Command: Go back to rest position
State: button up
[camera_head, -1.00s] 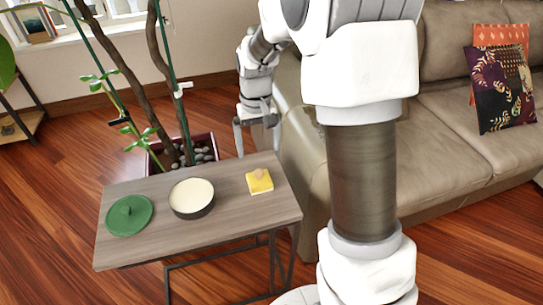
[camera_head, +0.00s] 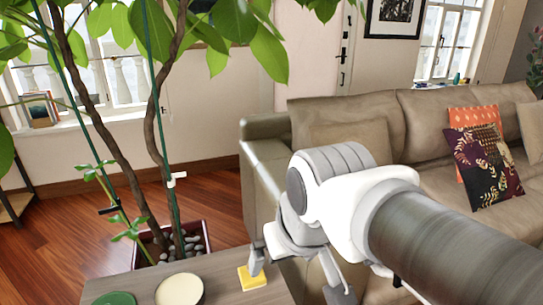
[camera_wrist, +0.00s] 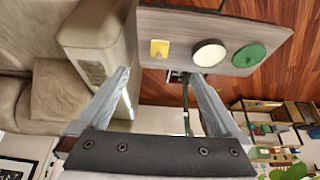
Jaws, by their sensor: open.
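My gripper (camera_head: 297,272) hangs in front of the sofa, near the right end of the small table, with its two fingers spread and nothing between them. In the wrist view my gripper (camera_wrist: 160,78) also shows both fingers wide apart and empty. The grey wooden table (camera_head: 222,268) holds a green lid (camera_head: 113,299), a round cream-topped pot (camera_head: 180,290) and a yellow square item (camera_head: 251,279). One finger overlaps the yellow item's upper part in the head view. In the wrist view the yellow item (camera_wrist: 159,48), pot (camera_wrist: 209,54) and green lid (camera_wrist: 249,56) lie apart on the table.
A beige sofa (camera_head: 420,130) with orange and dark patterned cushions (camera_head: 484,165) fills the right side, close behind my arm. A potted plant (camera_head: 180,240) with tall stems stands behind the table. Wooden floor (camera_head: 55,235) is open at the left.

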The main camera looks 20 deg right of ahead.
jog(key=shift+s+f, duration=0.1)
jog(key=shift+s, duration=0.85)
notch_tip(320, 180, up, 19)
jog(key=p, duration=1.9)
jog(key=shift+a, duration=0.15)
